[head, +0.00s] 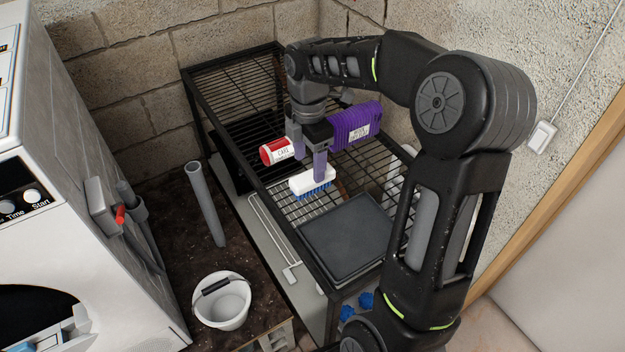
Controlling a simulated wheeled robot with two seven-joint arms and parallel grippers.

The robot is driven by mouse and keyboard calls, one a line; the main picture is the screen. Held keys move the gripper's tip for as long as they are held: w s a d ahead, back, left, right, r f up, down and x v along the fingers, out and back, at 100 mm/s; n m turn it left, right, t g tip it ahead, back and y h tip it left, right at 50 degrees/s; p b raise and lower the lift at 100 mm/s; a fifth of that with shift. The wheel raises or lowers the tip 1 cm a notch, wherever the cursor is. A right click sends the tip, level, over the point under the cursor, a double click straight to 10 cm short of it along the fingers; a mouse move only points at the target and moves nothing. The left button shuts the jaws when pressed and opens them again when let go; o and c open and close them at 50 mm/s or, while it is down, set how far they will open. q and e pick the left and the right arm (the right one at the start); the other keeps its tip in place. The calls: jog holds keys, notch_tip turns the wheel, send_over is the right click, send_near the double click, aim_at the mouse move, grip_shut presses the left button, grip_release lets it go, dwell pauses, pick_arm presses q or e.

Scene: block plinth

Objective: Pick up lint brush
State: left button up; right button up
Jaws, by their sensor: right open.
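A white brush with blue bristles (312,181), which looks like the lint brush, lies on the wire top of the black rack (290,213). My right gripper (309,162) is open and points down just above the brush. One fingertip reaches close to the brush's back edge; whether it touches cannot be told. Nothing shows between the fingers. My left gripper is not in view.
A red and white can (275,152) lies left of my right gripper, and a purple ribbed container (356,122) is close on its right. A dark flat tray (345,238) lies in front of the brush. A white bucket (221,301) and a grey pipe (205,205) stand left of the rack.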

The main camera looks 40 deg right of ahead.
aim_at(311, 175)
jog(key=shift+s+f+p, duration=0.2)
jog(key=shift+f+p, duration=0.15)
jog(key=shift+f, duration=2.25)
jog(key=shift+c, duration=0.2)
grip_shut()
